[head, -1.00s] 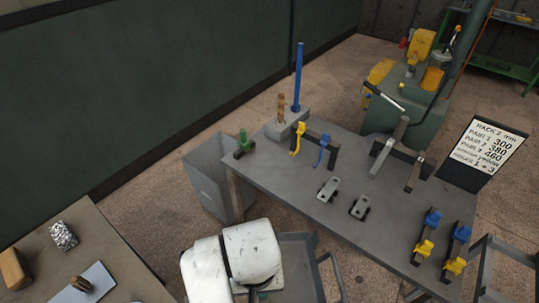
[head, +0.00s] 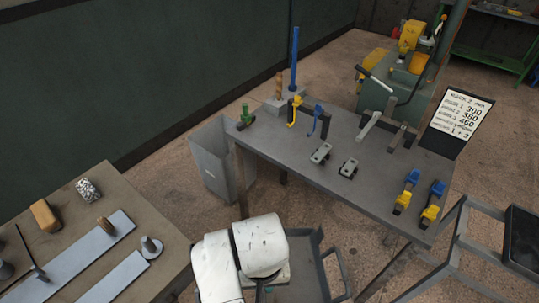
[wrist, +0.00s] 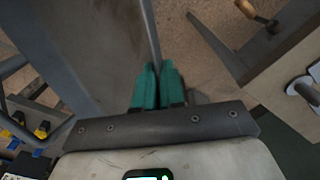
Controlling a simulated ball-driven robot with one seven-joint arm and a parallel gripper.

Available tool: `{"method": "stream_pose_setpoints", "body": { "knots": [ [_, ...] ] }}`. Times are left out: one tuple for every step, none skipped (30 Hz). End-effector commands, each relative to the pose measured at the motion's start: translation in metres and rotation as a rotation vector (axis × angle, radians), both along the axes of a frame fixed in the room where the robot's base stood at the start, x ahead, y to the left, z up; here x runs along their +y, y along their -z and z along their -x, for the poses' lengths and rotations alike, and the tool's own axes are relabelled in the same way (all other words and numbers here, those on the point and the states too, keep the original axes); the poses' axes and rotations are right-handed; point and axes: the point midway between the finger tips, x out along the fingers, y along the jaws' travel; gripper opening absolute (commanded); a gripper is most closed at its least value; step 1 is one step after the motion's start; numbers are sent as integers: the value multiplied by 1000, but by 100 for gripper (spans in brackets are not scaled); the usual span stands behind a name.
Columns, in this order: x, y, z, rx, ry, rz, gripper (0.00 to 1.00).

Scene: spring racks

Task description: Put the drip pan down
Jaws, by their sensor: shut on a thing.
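The drip pan appears to be the grey sheet-metal piece that fills much of the upper left of the wrist view (wrist: 105,45). My gripper (wrist: 157,75), with green fingers, is shut on its thin upright edge. In the head view a grey pan-like shape (head: 302,268) shows beside and below my white wrist, partly hidden by it. The fingers cannot be seen in the head view. The pan is held in front of the long grey table (head: 285,155); whether it touches anything below is unclear.
A left bench (head: 60,215) holds pale plates and small parts. A grey bin (head: 208,165) stands on the floor between the bench and the table. The table carries clamps, blocks and a blue rod (head: 294,60). A tubular frame with a dark tray (head: 522,240) is at the right.

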Motion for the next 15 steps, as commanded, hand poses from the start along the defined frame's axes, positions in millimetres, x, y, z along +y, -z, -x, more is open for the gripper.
{"method": "stream_pose_setpoints", "body": {
  "knots": [
    [-5, 3, -4, -2, 4, 2, 0],
    [-7, 5, -5, -3, 4, 2, 0],
    [-10, 7, -8, -5, 6, 1, 0],
    [-13, 8, -10, -6, 7, 1, 0],
    [-15, 10, -12, -7, 8, 1, 0],
    [-20, 13, -15, -9, 11, 2, 0],
    [-24, 15, -17, -10, 13, 3, 0],
    [-28, 17, -20, -12, 16, 4, 0],
    [-32, 20, -23, -14, 18, 3, 0],
    [-36, 23, -26, -15, 20, 3, 0],
    [-40, 26, -28, -17, 21, 4, 0],
    [-47, 30, -32, -18, 25, 6, 0],
    [-53, 33, -35, -19, 27, 7, 0],
    [-58, 37, -37, -19, 29, 7, 0],
    [-68, 43, -41, -20, 35, 8, 0]
  ]
}}
